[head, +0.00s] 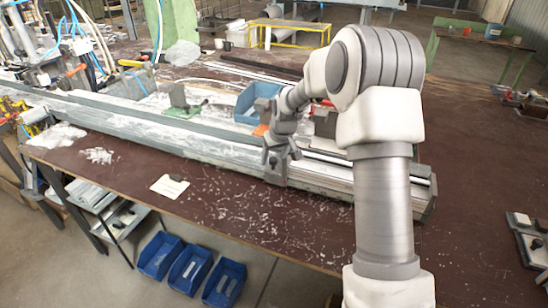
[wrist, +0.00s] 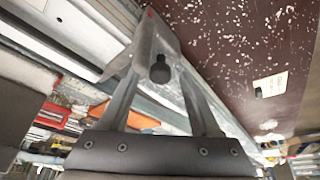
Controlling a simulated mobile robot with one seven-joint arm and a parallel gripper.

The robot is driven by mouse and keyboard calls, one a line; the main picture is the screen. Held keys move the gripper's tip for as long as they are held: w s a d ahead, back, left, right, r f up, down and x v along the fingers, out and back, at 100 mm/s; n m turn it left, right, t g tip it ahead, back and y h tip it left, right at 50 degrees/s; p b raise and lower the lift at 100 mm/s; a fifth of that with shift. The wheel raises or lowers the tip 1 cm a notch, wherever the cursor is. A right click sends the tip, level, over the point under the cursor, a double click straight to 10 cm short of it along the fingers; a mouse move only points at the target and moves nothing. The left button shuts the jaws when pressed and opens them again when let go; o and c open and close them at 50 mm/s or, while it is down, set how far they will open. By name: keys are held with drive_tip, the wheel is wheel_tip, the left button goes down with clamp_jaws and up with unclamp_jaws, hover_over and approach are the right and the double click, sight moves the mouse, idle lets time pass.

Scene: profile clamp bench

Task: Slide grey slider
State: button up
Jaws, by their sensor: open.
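The grey slider (head: 274,174) sits on the long metal profile rail (head: 200,147) near the right part of the rail. In the wrist view the slider (wrist: 152,38) has a light grey body with a dark round knob (wrist: 160,72). My gripper (head: 280,148) is just above the slider in the head view and hides part of its top. In the wrist view the open fingers of my gripper (wrist: 158,88) show to either side of the knob. I cannot tell whether they touch the slider.
The rail lies along a brown bench (head: 250,205) strewn with pale shavings. A blue bin (head: 247,104) and a green-based block (head: 182,104) stand behind the rail. A white card (head: 170,186) lies in front. Cables and clamps crowd the left end.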

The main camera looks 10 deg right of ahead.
drive_tip(key=shift+f, duration=0.1)
drive_tip(key=shift+c, duration=0.3)
clamp_jaws()
idle(1.2)
